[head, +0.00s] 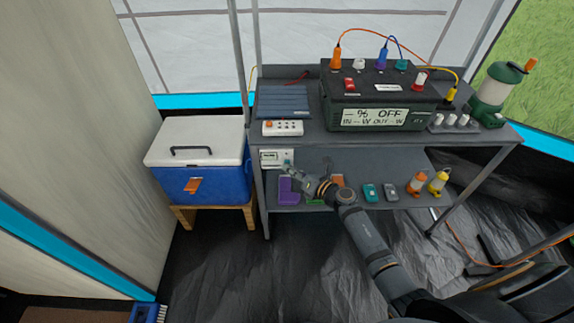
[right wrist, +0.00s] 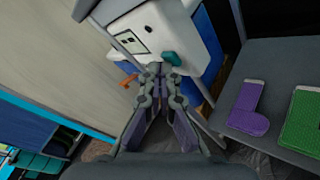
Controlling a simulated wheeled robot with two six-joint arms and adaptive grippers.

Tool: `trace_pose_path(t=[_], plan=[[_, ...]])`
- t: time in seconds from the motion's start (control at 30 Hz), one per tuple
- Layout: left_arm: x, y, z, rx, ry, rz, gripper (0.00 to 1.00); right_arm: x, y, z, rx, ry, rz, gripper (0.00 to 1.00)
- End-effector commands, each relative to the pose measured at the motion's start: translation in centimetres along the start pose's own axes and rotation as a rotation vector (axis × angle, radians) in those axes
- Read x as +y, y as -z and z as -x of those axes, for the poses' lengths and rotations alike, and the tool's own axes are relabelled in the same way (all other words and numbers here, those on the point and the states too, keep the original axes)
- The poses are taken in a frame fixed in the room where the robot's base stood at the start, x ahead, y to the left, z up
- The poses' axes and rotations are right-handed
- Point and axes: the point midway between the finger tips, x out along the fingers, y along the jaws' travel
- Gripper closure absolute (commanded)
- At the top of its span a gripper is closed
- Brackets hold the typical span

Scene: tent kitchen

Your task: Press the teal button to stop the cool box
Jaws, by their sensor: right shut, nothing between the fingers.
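The white control panel (head: 270,158) is fixed under the shelf edge at the left end of the metal bench, with a small display and a teal button (head: 287,161). In the right wrist view the panel (right wrist: 150,30) shows its display, and the teal button (right wrist: 172,58) juts out just beyond my fingertips. My right gripper (head: 286,170) is shut and empty, right by the button; I cannot tell whether it touches. It also shows in the right wrist view (right wrist: 160,72). The blue cool box (head: 215,183) with a white lid stands left of the bench. My left gripper is not in view.
A black power station (head: 375,95) with coloured plugs stands on the bench top, beside a dark ribbed panel and a white socket strip (head: 283,128). The lower shelf holds a purple item (head: 289,190) and several small devices and lanterns. A bench leg is close to the gripper.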

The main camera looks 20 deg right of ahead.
Motion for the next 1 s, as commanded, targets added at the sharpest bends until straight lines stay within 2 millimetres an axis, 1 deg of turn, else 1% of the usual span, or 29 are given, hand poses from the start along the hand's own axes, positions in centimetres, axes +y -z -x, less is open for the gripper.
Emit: trace_pose_path(t=[0.3,0.53,0.77,0.87,1.0], plan=[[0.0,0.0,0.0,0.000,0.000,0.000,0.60,0.0,0.0,0.0,0.000,0.001,0.000,1.00],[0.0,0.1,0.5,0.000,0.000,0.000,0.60,0.4,0.4,0.6,0.000,0.002,-0.001,1.00],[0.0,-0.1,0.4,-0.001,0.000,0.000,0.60,0.4,0.5,0.7,0.000,0.001,-0.001,1.00],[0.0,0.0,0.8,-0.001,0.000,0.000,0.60,0.9,0.7,1.2,0.000,0.001,-0.001,1.00],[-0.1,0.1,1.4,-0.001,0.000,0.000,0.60,1.7,1.6,2.4,0.002,0.001,-0.002,1.00]])
